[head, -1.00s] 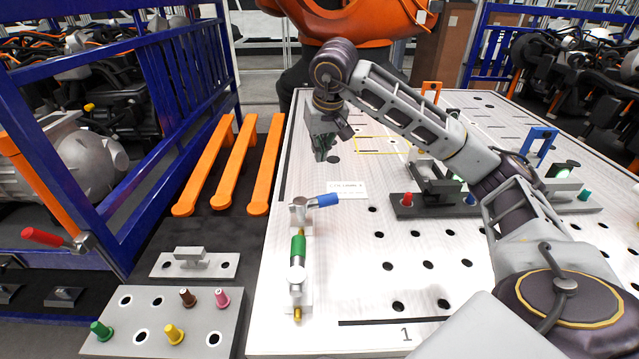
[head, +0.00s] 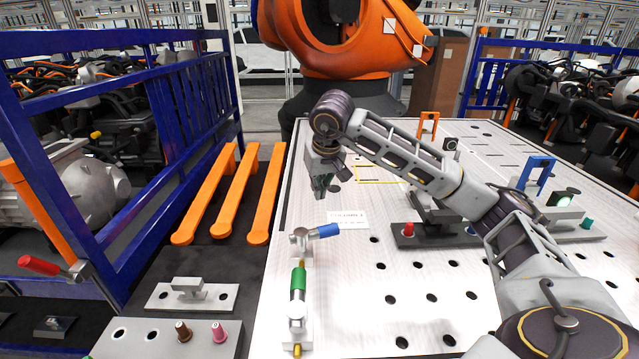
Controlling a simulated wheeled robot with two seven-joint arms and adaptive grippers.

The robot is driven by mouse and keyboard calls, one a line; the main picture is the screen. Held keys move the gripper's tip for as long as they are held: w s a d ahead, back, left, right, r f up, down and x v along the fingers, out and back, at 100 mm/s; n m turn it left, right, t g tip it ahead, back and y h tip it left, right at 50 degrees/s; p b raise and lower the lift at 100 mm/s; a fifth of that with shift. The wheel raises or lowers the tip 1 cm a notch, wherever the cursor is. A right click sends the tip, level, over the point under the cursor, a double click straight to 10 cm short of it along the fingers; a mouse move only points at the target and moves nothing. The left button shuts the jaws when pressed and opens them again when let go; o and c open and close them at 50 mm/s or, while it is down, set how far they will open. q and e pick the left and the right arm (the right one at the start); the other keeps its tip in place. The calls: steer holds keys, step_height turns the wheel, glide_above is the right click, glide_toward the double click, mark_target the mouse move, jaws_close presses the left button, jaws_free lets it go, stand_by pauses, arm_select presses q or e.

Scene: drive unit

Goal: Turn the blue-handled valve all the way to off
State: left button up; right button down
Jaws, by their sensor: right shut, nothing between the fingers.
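The valve with the blue handle (head: 325,230) stands on the light perforated table, left of its middle. Its handle points right and slightly away from its grey body (head: 301,241). My right gripper (head: 320,192) points down, shut and empty, just beyond the blue handle in the picture and apart from it. My left gripper is not in view.
A green fitting (head: 298,283) stands in front of the valve. A red-handled valve (head: 40,265) is at the far left. Orange bars (head: 232,195) lie left of the table. Black fixtures (head: 430,232) sit to the right.

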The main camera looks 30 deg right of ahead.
mark_target(314, 234)
step_height(314, 234, down, 8)
steer(key=s+p, duration=0.1)
steer(key=shift+s+r+p, duration=0.15)
steer(key=shift+r+p, duration=0.05)
steer(key=shift+p, duration=0.2)
stand_by(0.4)
steer(key=shift+a, duration=0.15)
stand_by(0.3)
